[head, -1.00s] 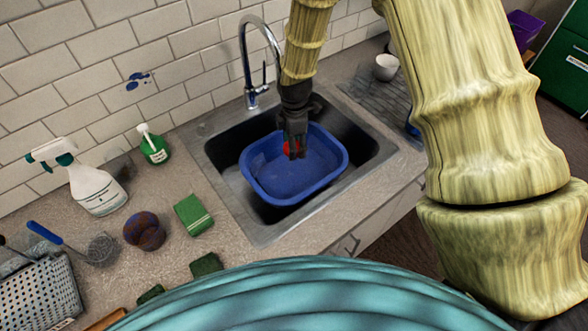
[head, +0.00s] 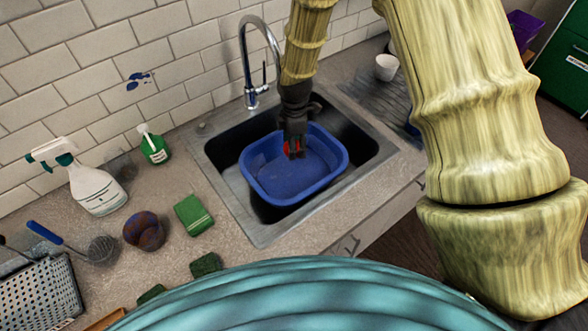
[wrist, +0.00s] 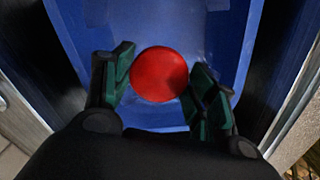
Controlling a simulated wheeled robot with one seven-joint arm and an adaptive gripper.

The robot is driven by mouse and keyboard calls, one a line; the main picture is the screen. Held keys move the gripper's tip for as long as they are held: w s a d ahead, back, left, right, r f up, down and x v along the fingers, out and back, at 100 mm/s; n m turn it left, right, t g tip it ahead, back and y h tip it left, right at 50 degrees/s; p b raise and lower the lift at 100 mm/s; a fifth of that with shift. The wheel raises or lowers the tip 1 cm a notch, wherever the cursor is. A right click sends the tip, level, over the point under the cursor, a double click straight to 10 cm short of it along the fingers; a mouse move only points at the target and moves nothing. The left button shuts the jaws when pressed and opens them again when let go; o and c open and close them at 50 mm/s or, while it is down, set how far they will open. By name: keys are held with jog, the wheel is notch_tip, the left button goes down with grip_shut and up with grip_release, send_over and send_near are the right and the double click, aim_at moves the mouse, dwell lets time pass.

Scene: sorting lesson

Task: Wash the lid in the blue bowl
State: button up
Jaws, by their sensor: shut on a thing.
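The lid (wrist: 159,74) is a round red disc, held between the two green-padded fingers of my gripper (wrist: 157,85) in the wrist view. In the head view my gripper (head: 294,150) points down into the blue bowl (head: 258,187), and only small bits of red show around the fingertips. The blue bowl is a wide basin sitting in the sink; its blue floor also shows behind the lid in the wrist view (wrist: 110,30). I cannot tell whether the lid touches the bowl's floor.
The dark sink (head: 222,152) surrounds the bowl, with a chrome tap (head: 246,62) behind. On the left counter stand a spray bottle (head: 92,188), a green bottle (head: 153,147), a green sponge (head: 193,214) and a stained cup (head: 144,231). A white cup (head: 386,67) is at the right.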

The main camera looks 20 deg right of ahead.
jog(key=shift+r, duration=0.1)
jog(key=shift+r+p, duration=1.45)
jog(key=shift+r, duration=0.5)
jog(key=shift+f, duration=0.1)
